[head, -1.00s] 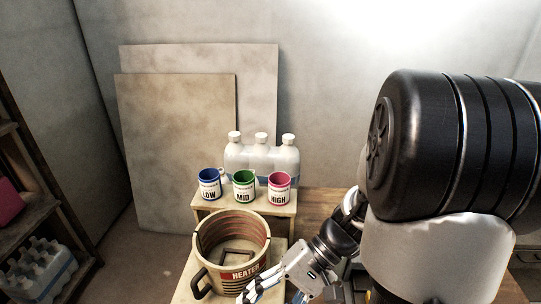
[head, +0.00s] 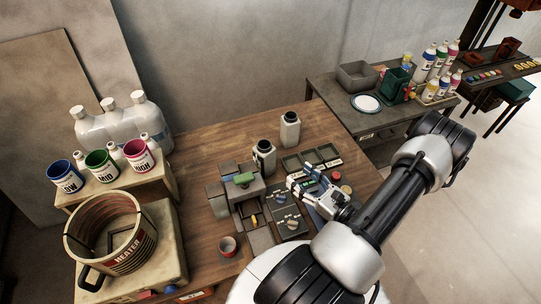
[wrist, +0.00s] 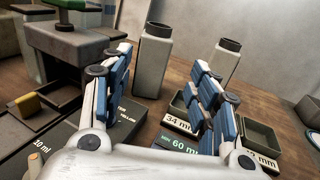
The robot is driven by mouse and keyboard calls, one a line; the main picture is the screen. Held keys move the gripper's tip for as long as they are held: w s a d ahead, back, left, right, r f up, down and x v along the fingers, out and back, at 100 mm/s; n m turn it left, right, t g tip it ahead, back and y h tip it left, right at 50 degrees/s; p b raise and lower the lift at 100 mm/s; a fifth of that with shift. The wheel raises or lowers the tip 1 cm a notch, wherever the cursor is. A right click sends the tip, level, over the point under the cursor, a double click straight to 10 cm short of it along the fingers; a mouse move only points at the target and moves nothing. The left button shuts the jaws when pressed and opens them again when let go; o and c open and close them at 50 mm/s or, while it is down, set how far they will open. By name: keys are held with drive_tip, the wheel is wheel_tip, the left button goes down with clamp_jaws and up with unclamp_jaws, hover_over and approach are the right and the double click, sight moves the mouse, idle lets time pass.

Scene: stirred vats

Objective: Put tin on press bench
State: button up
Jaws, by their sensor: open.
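My gripper (head: 303,182) is open and empty above the right part of the wooden bench (head: 205,150). In the wrist view its two blue-padded fingers stand wide apart (wrist: 163,70). Which thing is the tin, I cannot tell for sure. Three labelled tins, blue LOW (head: 66,177), green MID (head: 102,166) and pink HIGH (head: 139,155), stand on a small riser at the left, far from my gripper. A small reddish cup (head: 228,247) stands at the bench's front. A grey press-like block with a green top (head: 241,186) stands left of my gripper; it also shows in the wrist view (wrist: 75,40).
Two grey bottles with dark caps (head: 264,158) (head: 290,130) stand behind my gripper. Shallow labelled trays (wrist: 258,137) lie near my right finger. A HEATER pot (head: 112,235) is at left. A second bench (head: 330,88) with bottles and a plate stands back right.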

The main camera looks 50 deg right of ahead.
sight(270, 153)
drive_tip(key=w, duration=0.7)
drive_tip(key=w+b, duration=0.1)
drive_tip(key=w, duration=0.3)
drive_tip(key=shift+w+d, duration=0.15)
drive_tip(key=shift+d, duration=0.25)
drive_tip(key=w, duration=0.5)
drive_tip(key=shift+w+d+r+b, duration=0.25)
drive_tip(key=shift+w+r+b, duration=0.05)
drive_tip(key=shift+r+b, duration=0.1)
drive_tip(key=shift+c, duration=0.4)
drive_tip(key=c, duration=1.1)
wheel_tip(270, 153, up, 20)
drive_tip(key=p, duration=0.4)
drive_tip(key=shift+p, duration=0.4)
